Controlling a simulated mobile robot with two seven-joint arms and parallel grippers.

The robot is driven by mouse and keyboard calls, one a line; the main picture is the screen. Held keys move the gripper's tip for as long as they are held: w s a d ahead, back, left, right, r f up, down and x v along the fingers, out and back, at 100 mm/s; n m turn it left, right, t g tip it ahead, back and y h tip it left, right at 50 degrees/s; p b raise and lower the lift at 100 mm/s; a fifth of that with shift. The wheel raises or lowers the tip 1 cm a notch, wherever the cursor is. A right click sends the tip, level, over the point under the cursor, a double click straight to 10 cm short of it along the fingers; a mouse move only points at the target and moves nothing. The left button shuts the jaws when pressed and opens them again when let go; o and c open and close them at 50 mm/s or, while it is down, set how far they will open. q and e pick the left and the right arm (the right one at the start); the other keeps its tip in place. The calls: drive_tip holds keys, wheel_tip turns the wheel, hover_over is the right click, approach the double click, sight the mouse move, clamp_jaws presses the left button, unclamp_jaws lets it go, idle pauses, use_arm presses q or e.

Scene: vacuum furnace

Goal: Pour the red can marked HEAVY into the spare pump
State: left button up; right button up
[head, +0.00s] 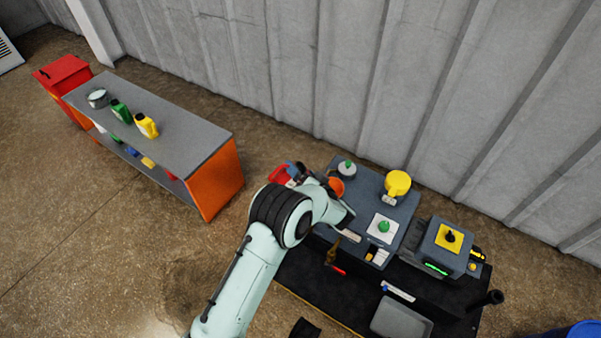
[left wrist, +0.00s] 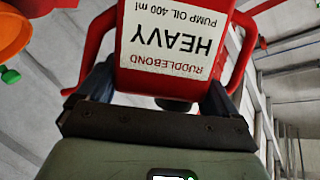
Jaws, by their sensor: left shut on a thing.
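The red can (head: 281,175) is in my left gripper (head: 299,178), beyond the left end of the pump bench. In the left wrist view the red can (left wrist: 172,45) fills the space between the dark fingers; its white label reads HEAVY, upside down in the picture. My left gripper is shut on it. I cannot tell how far it tilts. An orange funnel-like piece (head: 337,187) is just right of the gripper, apart from the can. A large grey pump body (head: 372,190) and a smaller grey unit with a yellow top (head: 437,250) stand there; I cannot tell which is the spare.
The large pump carries a yellow cylinder (head: 397,183) and a green knob (head: 384,226). A grey tray (head: 401,319) lies in front. At left, a grey-topped orange bench (head: 180,130) holds a green can (head: 121,111) and a yellow can (head: 146,126). A corrugated wall runs behind.

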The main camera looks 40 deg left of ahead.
use_arm(q)
drive_tip(key=shift+w+d+r+m+y+p, duration=0.2)
drive_tip(key=shift+r+m+p, duration=0.05)
drive_tip(key=shift+r+m, duration=0.15)
drive_tip(key=shift+w+d+r+m+y+p, duration=0.2)
drive_tip(key=shift+r+m+p, duration=0.1)
drive_tip(key=shift+r, duration=0.1)
use_arm(e)
drive_tip(key=shift+s+a+r, duration=0.45)
drive_tip(key=shift+s+r, duration=0.1)
drive_tip(key=shift+s, duration=0.25)
use_arm(q)
drive_tip(key=shift+w+d+r+m+g, duration=0.15)
drive_tip(key=shift+w+r+m+g, duration=0.2)
drive_tip(key=shift+m, duration=0.15)
use_arm(e)
drive_tip(key=shift+s+a+r+g, duration=0.15)
drive_tip(key=shift+s+g, duration=0.1)
drive_tip(key=shift+g, duration=0.05)
use_arm(q)
drive_tip(key=shift+w+d+r+m+y, duration=0.3)
drive_tip(key=shift+w+r+m, duration=0.05)
drive_tip(key=shift+m, duration=0.25)
use_arm(e)
drive_tip(key=shift+s, duration=0.1)
use_arm(q)
drive_tip(key=shift+w+d+r+m, duration=0.25)
drive_tip(key=shift+w+m, duration=0.05)
drive_tip(key=shift+m, duration=0.2)
